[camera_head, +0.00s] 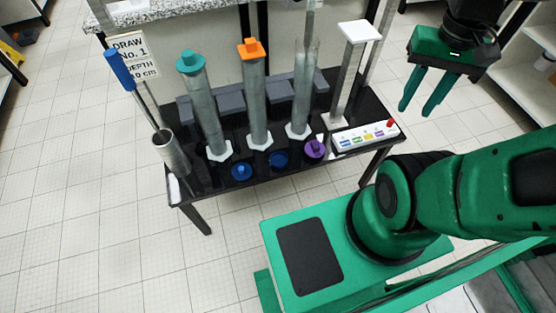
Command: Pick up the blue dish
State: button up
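Two small round blue pieces sit at the front edge of the black table: a brighter blue one (241,172) on the left and a darker blue one (279,161) to its right. Either could be the blue dish; I cannot tell their exact shapes at this size. A purple piece (315,149) sits just right of them. My green gripper (416,110) is at the upper right, off to the right of the table and well apart from the blue pieces. Its two fingers point down with a gap between them, and nothing shows between them.
The black table (203,188) holds tall clear cylinders with a teal cap (189,61) and an orange cap (251,48), and a white-topped column (360,32). A grey cup (171,153) with a blue-handled tool stands left. A white labelled strip (364,136) lies right.

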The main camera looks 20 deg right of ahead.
aim_at(279, 161)
jog(key=u, duration=2.15)
jog(key=k, duration=0.6)
jog(key=z, duration=2.6)
